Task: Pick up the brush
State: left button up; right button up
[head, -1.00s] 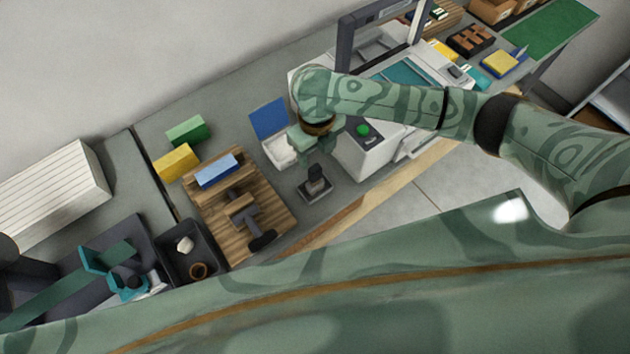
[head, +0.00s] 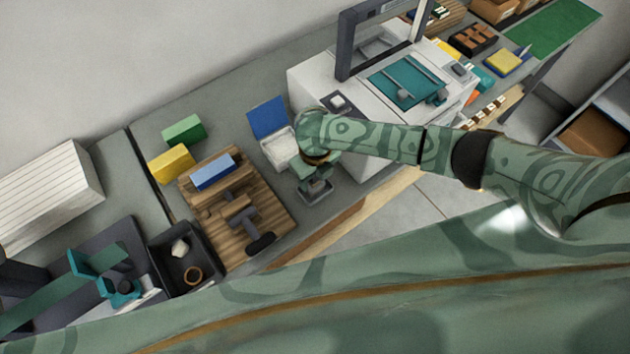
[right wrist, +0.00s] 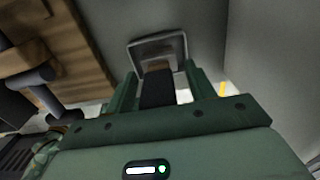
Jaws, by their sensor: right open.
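A dark upright handle (right wrist: 157,88), which I take to be the brush, stands in a grey square-rimmed holder (right wrist: 133,45) on the grey bench. My right gripper (right wrist: 158,92) is open, with one green finger on each side of the handle. I cannot tell whether the fingers touch it. In the head view my right gripper (head: 317,172) is low over the holder (head: 316,194) and hides most of the handle.
A wooden board (head: 270,205) with a dark clamp-like fixture lies to the left. An open blue-lidded box (head: 268,118) stands just behind the gripper. A white machine (head: 355,165) stands close on the right. A black tray (head: 165,240) sits farther left.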

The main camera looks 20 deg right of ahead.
jog(key=c, duration=1.1)
jog(key=shift+o, duration=0.2)
jog(key=shift+r, duration=0.1)
